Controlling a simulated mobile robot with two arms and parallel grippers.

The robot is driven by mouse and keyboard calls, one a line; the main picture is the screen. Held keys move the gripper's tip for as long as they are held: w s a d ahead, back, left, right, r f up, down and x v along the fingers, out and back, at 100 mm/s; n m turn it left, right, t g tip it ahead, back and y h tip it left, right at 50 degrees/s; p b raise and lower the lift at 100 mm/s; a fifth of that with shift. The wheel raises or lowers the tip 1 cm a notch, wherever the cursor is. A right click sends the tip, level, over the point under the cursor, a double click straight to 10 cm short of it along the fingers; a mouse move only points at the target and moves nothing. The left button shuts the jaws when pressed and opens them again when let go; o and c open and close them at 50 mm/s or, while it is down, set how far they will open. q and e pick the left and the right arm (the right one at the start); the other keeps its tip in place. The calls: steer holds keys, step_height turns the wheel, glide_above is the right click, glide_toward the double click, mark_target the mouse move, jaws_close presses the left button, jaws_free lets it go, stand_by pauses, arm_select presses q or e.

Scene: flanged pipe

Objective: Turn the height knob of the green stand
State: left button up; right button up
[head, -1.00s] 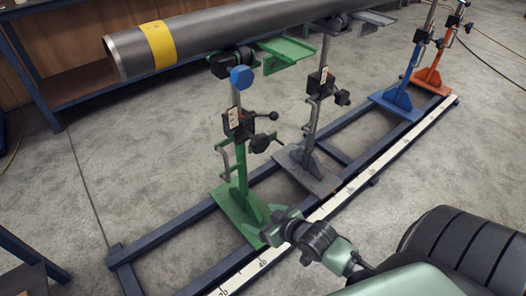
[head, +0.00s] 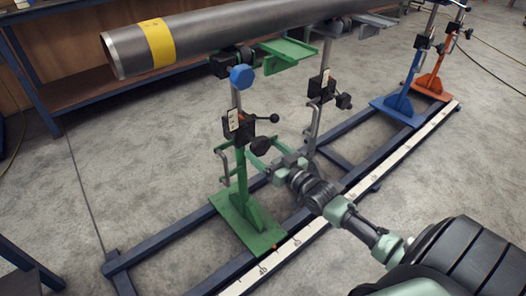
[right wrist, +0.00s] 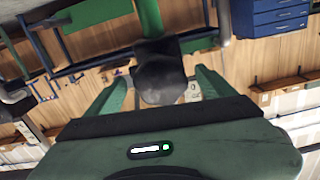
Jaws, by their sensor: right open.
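The green stand (head: 243,213) stands upright on the floor frame under the near end of the pipe. Its black clamp block (head: 238,125) carries a lever with a ball end (head: 274,118) and a dark round knob (head: 261,146) below it. My right gripper (head: 254,151) is at this knob, coming from the lower right. In the right wrist view the dark knob (right wrist: 160,78) lies between my two open green fingers (right wrist: 160,92), with a gap on each side. I cannot tell whether either finger touches it. My left gripper is not in view.
The steel pipe (head: 220,34) with a yellow band rests above the stands. A blue knob (head: 241,77) is higher on the green stand. A grey stand (head: 322,92) is close behind my right gripper; blue (head: 398,108) and orange (head: 432,84) stands are farther. Floor in front is clear.

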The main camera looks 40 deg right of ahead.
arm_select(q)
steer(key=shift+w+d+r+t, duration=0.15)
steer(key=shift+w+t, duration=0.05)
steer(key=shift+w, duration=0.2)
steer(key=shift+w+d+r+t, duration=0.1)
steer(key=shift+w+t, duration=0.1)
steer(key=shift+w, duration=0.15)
arm_select(e)
steer(key=shift+w, duration=0.55)
